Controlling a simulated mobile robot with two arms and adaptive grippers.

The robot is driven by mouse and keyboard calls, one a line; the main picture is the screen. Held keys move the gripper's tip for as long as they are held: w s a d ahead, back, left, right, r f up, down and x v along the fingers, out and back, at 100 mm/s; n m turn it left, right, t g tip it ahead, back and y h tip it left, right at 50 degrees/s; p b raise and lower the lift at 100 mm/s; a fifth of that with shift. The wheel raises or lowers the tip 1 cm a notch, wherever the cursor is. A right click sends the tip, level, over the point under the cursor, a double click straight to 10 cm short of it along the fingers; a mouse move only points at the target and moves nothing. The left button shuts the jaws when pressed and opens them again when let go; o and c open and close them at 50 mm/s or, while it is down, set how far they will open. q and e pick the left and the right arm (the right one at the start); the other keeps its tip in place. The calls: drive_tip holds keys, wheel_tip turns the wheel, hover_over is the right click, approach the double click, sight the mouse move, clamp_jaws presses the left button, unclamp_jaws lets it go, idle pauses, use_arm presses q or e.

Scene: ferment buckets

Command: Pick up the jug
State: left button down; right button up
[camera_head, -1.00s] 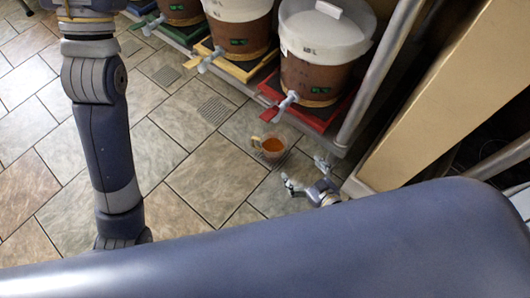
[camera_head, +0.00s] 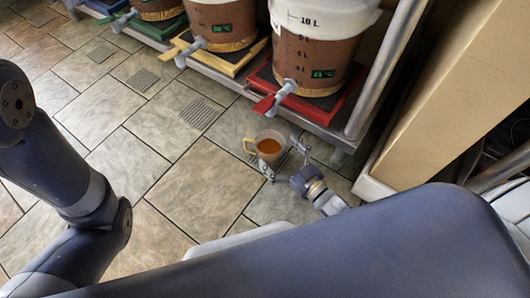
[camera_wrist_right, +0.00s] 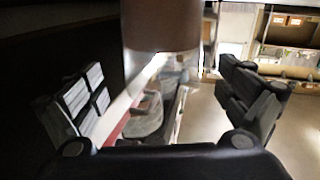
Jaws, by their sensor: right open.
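The jug (camera_head: 268,147) is a small clear vessel with orange-brown liquid and a pale handle on its left side. It stands upright on the tiled floor in front of the bucket on the red mat. My right gripper (camera_head: 284,161) is open, with its fingers spread close to the jug's right and lower side. I cannot tell whether they touch it. In the right wrist view the two fingers (camera_wrist_right: 165,98) stand apart. My left gripper is out of view.
Buckets of brown liquid stand along a low rack. The nearest bucket (camera_head: 312,55) has a tap pointing toward the floor by the jug. A metal post (camera_head: 385,70) and a beige panel (camera_head: 445,90) stand to the right. Tiled floor left of the jug is clear.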

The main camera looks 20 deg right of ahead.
sight(261, 135)
drive_tip(key=b+x, duration=0.3)
drive_tip(key=x, duration=0.1)
drive_tip(key=shift+a, duration=0.15)
drive_tip(key=shift+w+a+r+b, duration=0.15)
drive_tip(key=shift+w+a+b, duration=0.1)
drive_tip(key=shift+w+b, duration=0.3)
drive_tip(key=c, duration=1.3)
drive_tip(key=shift+c, duration=0.6)
drive_tip(key=shift+r+p, duration=0.2)
drive_tip(key=shift+p, duration=0.1)
